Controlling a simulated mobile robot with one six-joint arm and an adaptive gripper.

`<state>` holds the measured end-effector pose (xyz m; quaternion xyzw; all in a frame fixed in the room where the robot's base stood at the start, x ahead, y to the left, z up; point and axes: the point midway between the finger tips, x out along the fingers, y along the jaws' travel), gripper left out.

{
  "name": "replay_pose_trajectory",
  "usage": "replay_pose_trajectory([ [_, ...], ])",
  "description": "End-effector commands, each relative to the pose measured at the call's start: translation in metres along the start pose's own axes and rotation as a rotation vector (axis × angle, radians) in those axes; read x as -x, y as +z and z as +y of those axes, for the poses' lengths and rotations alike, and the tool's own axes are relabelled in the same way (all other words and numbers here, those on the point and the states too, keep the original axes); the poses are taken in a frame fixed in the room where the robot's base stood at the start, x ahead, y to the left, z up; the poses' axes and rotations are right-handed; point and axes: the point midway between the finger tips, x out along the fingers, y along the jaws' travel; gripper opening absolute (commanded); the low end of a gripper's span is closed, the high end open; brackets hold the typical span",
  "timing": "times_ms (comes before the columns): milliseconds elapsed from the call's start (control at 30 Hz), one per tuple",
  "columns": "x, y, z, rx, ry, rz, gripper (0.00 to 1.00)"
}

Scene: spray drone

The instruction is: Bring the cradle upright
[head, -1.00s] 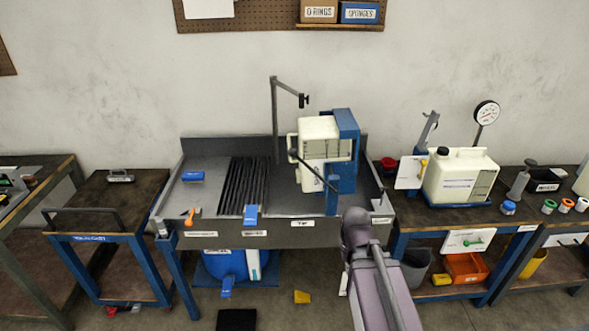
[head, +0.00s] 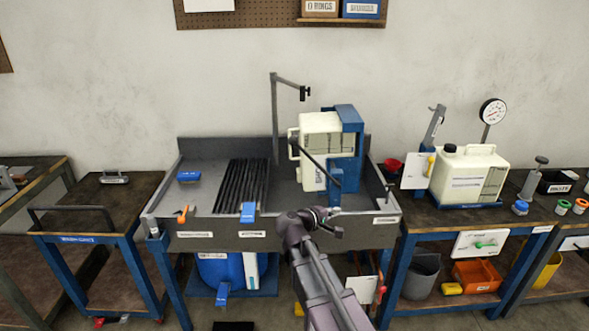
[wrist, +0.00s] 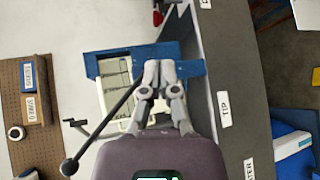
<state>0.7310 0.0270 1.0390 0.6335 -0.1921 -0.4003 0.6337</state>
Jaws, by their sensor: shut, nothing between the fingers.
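The cradle is a blue frame (head: 351,140) standing in the right part of the grey sink bench, with a white tank (head: 318,124) in it. The tank lies on its side, its handle toward the left, so the cradle is tipped over. A dark lever (head: 316,160) slants up and left from the cradle; in the wrist view the lever (wrist: 106,128) ends in a round knob. My gripper (wrist: 160,70) is shut and empty. In the wrist view its fingertips overlap the blue frame (wrist: 190,70); I cannot tell whether they touch it.
The sink bench (head: 205,238) has a raised front edge with a TIP label (wrist: 224,109). A thin post (head: 275,120) with a side arm stands left of the cradle. A black rack (head: 240,186) lies farther left. Another white tank (head: 470,172) stands upright on the right bench.

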Motion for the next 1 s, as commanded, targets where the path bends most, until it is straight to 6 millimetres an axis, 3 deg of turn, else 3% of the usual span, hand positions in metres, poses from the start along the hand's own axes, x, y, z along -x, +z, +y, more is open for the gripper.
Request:
replay_pose_trajectory([
  [33, 0.003, -0.019, -0.002, 0.041, 0.068, 0.023, 0.0],
  [300, 0.046, -0.095, 0.021, 0.272, 0.438, 0.11, 0.0],
  [500, 0.086, -0.14, 0.029, 0.412, 0.659, 0.148, 0.0],
  [700, 0.11, -0.161, 0.032, 0.483, 0.772, 0.161, 0.0],
  [1000, 0.114, -0.163, 0.034, 0.495, 0.791, 0.161, 0.0],
])
